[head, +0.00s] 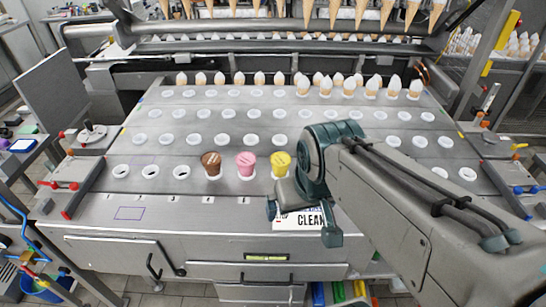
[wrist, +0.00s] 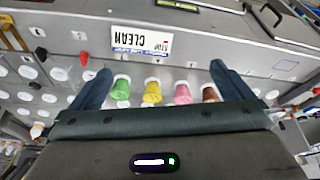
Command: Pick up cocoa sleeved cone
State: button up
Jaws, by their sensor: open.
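The cocoa sleeved cone (head: 211,164) is brown and stands in a holder at the left end of the front row of sleeved cones. It also shows in the wrist view (wrist: 209,94), close to the finger on the right and partly hidden by my gripper's body. My gripper (head: 301,222) is open and empty, at the panel's front edge by the CLEAN label, right of and nearer than the brown cone. Both fingers show in the wrist view (wrist: 160,70), with nothing held between them.
Pink (head: 246,162) and yellow (head: 281,163) sleeved cones stand right of the brown one. A green one (wrist: 121,92) shows only in the wrist view. Empty white rings (head: 181,172) lie left of the brown cone. White-topped cones (head: 260,79) line the back.

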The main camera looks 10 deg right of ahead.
aim_at(210, 162)
jog(key=u, duration=0.55)
jog(key=k, duration=1.3)
jog(key=u, duration=0.05)
jog(key=i, duration=0.6)
jog(key=z, duration=0.05)
jog(key=k, duration=0.6)
jog(key=u, duration=0.75)
jog(key=i, duration=1.6)
jog(key=z, duration=1.35)
jog(key=i, duration=0.5)
jog(key=z, duration=0.45)
